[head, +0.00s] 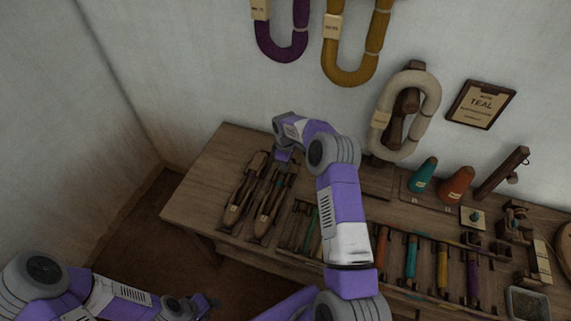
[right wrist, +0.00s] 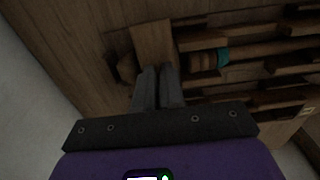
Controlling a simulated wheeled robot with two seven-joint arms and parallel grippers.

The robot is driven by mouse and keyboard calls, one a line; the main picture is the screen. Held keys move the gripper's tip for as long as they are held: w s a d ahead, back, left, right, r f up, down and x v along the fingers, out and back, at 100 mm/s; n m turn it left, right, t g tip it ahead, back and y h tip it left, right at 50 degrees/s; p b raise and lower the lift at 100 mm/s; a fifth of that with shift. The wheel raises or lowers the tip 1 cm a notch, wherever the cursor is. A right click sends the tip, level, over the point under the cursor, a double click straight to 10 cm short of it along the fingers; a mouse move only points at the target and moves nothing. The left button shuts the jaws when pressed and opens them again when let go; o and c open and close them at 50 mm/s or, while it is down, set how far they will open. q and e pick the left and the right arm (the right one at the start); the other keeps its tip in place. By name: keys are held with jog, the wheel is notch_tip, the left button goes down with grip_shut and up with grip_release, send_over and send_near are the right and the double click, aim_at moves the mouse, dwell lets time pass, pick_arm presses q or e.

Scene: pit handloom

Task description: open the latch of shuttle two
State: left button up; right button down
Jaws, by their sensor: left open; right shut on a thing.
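Two wooden shuttles lie side by side near the bench's left end, a left one (head: 240,196) and a right one (head: 268,212). I cannot read which is shuttle two. My right gripper (head: 284,158) is at the far end of the right shuttle in the head view. In the right wrist view its fingers (right wrist: 158,76) are close together at a light wooden tab (right wrist: 153,42), possibly the latch; their contact is partly hidden. Teal thread (right wrist: 222,57) shows on a shuttle beside it. My left gripper (head: 207,304) is open and empty, low and off the bench.
The wooden bench (head: 218,160) has spools in trays (head: 412,255) to the right. Teal (head: 424,174) and orange (head: 456,184) cones stand at the back. The bench's back left corner is clear.

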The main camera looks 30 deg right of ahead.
jog(key=c, duration=1.2)
grip_release()
jog(key=shift+c, duration=0.2)
jog(key=shift+r, duration=0.1)
notch_tip(320, 180, up, 7)
jog(key=shift+r+p, duration=0.2)
jog(key=shift+p, duration=0.75)
